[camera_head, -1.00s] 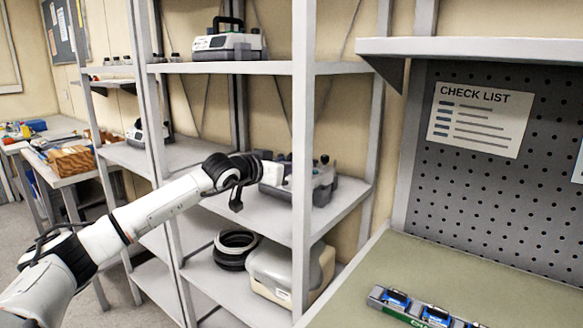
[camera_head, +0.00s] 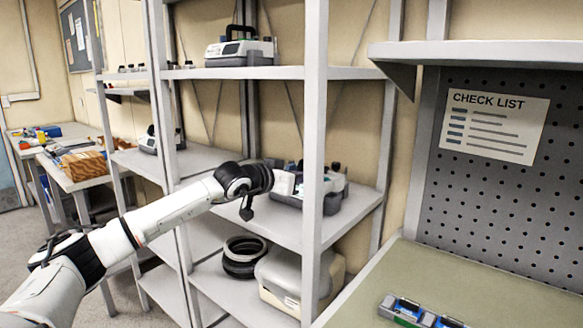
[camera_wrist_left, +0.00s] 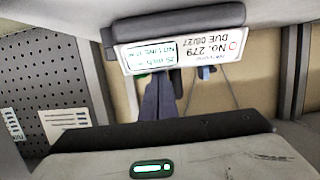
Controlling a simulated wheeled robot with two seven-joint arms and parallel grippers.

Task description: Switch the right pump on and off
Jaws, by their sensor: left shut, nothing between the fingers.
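The right pump (camera_head: 332,192), grey with a pale front and dark upright parts on top, stands on the middle shelf, partly behind a shelf post. My left gripper (camera_head: 268,180) reaches in from the left and its dark end is at the pump's left side, overlapping it. Its fingertips do not show clearly, nor whether they touch the pump. The gripper is shut and empty. My right gripper is out of view.
Another pump (camera_head: 240,52) stands on the top shelf and one (camera_head: 150,140) on the left shelf. Black rings (camera_head: 243,256) and a pale case (camera_head: 290,280) sit below. Shelf posts (camera_head: 315,120) stand close to the arm. A bench (camera_head: 370,280) lies at right.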

